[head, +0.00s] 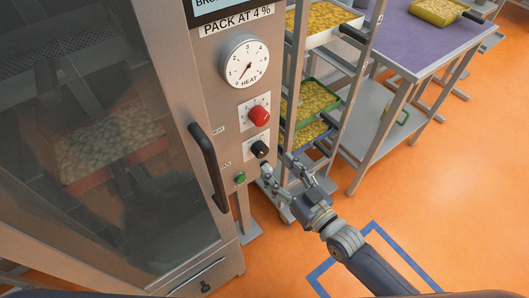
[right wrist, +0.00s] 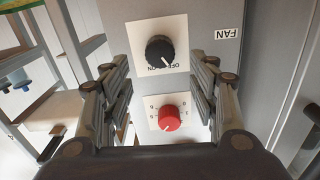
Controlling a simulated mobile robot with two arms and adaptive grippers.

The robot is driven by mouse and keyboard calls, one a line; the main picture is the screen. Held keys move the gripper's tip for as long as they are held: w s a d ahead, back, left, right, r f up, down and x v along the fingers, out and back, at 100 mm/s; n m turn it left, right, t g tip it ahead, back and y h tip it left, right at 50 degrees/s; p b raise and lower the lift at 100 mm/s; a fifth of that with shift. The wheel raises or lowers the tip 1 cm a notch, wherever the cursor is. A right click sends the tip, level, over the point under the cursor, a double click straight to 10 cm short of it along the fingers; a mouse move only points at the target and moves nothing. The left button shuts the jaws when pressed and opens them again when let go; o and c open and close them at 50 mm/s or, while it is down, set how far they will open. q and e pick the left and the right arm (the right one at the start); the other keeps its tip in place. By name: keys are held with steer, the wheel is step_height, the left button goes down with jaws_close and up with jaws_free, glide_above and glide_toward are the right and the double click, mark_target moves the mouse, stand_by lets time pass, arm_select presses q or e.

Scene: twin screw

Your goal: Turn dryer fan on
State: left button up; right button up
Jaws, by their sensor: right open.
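The dryer's black fan knob (head: 259,149) sits on a pale plate low on the grey control panel. It also shows in the right wrist view (right wrist: 160,50), upside down, with a FAN label (right wrist: 227,33) beside it. Its white mark points toward the small OFF/ON lettering; I cannot tell at which word. My right gripper (head: 278,166) is open and empty, just below and right of the knob in the head view. In the right wrist view its fingers stand apart on either side of the picture, with the knob beyond them, not gripped. My left gripper is out of view.
A red knob (head: 259,115) and a HEAT dial (head: 244,62) are above the fan knob. A green button (head: 240,178) is below left. The dryer door's black handle (head: 207,165) stands out at left. A rack (head: 337,110) with pasta trays is close on the right.

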mark_target(264, 153)
steer(key=x, duration=0.7)
steer(key=c, duration=1.1)
